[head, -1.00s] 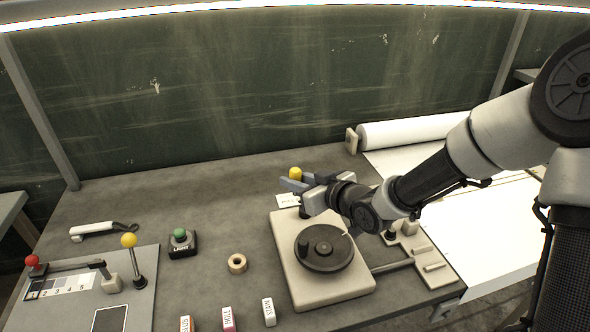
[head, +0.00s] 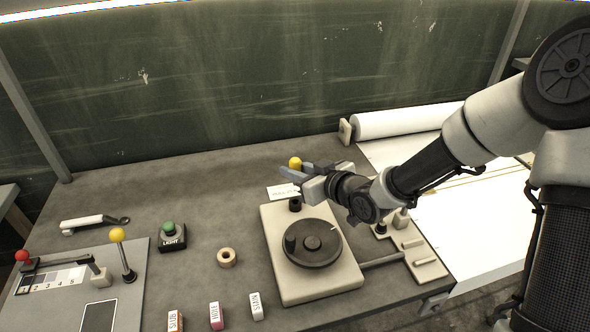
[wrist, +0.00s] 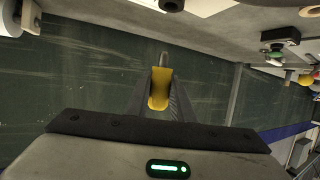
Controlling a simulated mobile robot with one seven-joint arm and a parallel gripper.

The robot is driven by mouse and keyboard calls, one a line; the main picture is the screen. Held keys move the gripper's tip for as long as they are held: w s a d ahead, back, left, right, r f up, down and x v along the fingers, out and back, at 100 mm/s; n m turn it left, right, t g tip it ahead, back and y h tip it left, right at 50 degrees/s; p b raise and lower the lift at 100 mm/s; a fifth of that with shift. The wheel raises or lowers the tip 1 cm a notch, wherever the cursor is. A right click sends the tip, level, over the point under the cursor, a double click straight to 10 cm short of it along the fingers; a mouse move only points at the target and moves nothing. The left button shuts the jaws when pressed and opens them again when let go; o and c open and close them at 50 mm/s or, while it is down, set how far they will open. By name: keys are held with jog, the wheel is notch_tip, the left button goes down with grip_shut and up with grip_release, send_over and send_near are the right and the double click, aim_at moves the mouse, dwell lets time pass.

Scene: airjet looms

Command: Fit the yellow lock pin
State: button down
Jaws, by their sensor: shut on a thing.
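The yellow lock pin (head: 295,163) is held in my gripper (head: 291,174), its rounded yellow head showing above the fingers in the head view. In the wrist view the yellow pin (wrist: 160,88) sits between the two fingers, with a short grey tip beyond it. My gripper is shut on it, above the back of the beige base plate (head: 320,284). A small black collar (head: 295,205) stands on the plate's back edge, below the gripper and apart from the pin. The pin's lower end is hidden in the head view.
A black handwheel (head: 312,243) sits on the plate, in front of the collar. A white card (head: 283,192) lies behind the plate. A white cloth roll (head: 410,121) lies at the back right.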

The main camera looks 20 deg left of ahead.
jog(key=shift+f+b, duration=2.05)
jog(key=shift+f, duration=0.5)
jog(key=shift+f+b, duration=1.15)
jog(key=shift+f, duration=0.1)
jog(key=shift+s+a+r, duration=0.1)
jog(key=shift+a+r, duration=0.15)
jog(key=shift+r, duration=0.05)
jog(key=shift+s+a+f+b, duration=0.1)
jog(key=shift+s+b, duration=0.05)
jog(key=shift+b, duration=0.2)
dwell(0.5)
jog(key=shift+r, duration=0.2)
jog(key=shift+r+p, duration=0.55)
jog(key=shift+p, duration=0.05)
jog(key=shift+d, duration=0.2)
dwell(1.2)
jog(key=shift+d+f+b, duration=0.1)
jog(key=shift+f+b, duration=0.8)
jog(key=shift+f, duration=0.1)
